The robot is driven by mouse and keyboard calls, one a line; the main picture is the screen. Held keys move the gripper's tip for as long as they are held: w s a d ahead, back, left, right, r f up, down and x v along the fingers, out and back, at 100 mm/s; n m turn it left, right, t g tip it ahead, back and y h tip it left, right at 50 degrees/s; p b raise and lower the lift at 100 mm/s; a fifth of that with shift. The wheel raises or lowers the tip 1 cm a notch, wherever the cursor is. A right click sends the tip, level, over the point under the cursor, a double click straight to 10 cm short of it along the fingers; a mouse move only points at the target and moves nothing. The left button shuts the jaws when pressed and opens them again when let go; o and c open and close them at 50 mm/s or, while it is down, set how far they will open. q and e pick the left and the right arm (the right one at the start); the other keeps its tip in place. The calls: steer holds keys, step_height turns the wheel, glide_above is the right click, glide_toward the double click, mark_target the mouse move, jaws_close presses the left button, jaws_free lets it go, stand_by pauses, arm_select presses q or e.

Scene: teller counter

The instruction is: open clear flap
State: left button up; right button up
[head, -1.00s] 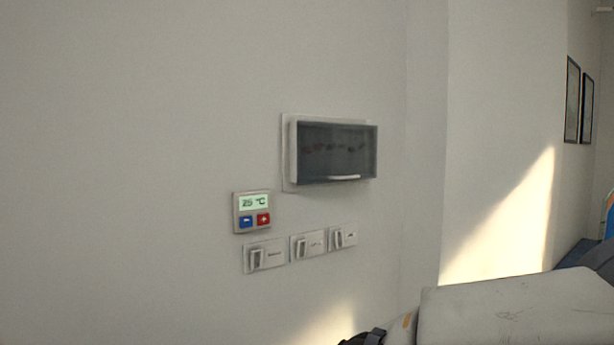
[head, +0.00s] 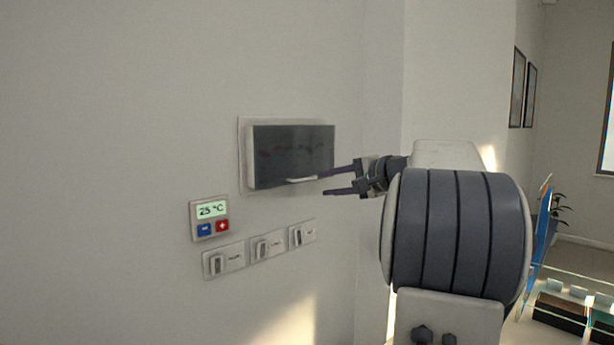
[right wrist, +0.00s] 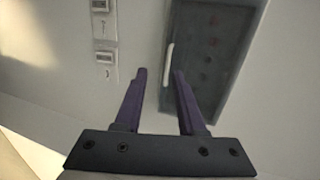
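The clear flap (head: 290,150) is a dark, see-through cover on a white wall box, and it is closed. A pale handle bar (head: 302,180) runs along its lower edge. Faint reddish marks show behind the cover. My right gripper (head: 322,183) is open, its two purple fingers pointing at the handle from the right. In the right wrist view the flap (right wrist: 222,60) and handle (right wrist: 169,64) lie just beyond the fingertips (right wrist: 160,72), with the handle roughly between them. I cannot tell whether they touch. My left gripper is not in view.
Below the box are a thermostat (head: 210,218) reading 25 °C and three wall switches (head: 262,248). A wall corner stands to the right. A glass-topped display (head: 565,305) is at the lower right. The wall left of the box is bare.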

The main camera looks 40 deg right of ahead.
mark_target(309, 179)
steer(key=shift+m+t, duration=0.3)
steer(key=shift+t, duration=0.1)
steer(key=w+p, duration=0.1)
steer(key=w, duration=0.1)
steer(key=w+d+p, duration=0.1)
steer(key=w, duration=0.2)
steer(key=w+p, duration=0.2)
steer(key=w, duration=0.1)
steer(key=shift+w+d+f, duration=0.15)
steer(key=shift+d+f, duration=0.05)
steer(key=shift+d, duration=0.1)
steer(key=shift+w+f+h, duration=0.2)
steer(key=shift+w+h, duration=0.15)
steer(key=shift+h, duration=0.05)
jaws_close()
stand_by(0.5)
